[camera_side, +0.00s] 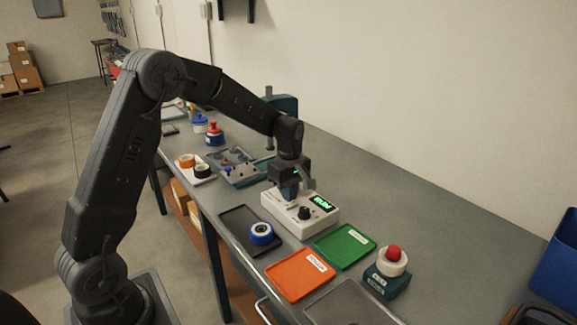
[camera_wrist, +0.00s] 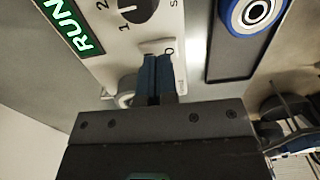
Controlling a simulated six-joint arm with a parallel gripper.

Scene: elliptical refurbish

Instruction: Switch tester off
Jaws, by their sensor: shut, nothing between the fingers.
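The tester (camera_side: 285,214) is a white box on the bench with a lit green display (camera_side: 321,203) and a black knob (camera_side: 304,213). In the wrist view the display (camera_wrist: 75,25) shows "RUN", cut off by the frame edge, and the knob (camera_wrist: 137,8) has numbers around it. A pale rocker-like switch (camera_wrist: 155,47) with a "0" mark sits on the panel. My gripper (camera_side: 289,195) is over the left part of the tester. Its blue fingers (camera_wrist: 158,65) are shut and empty, with their tips at the switch and partly covering it. I cannot tell whether they touch it.
A blue-rimmed wheel (camera_side: 261,232) lies on a black tray (camera_side: 236,217) in front of the tester. An orange tray (camera_side: 298,276), a green tray (camera_side: 345,246) and a red-topped button stand (camera_side: 387,284) are to the right. A grey parts tray (camera_side: 240,178) lies behind.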

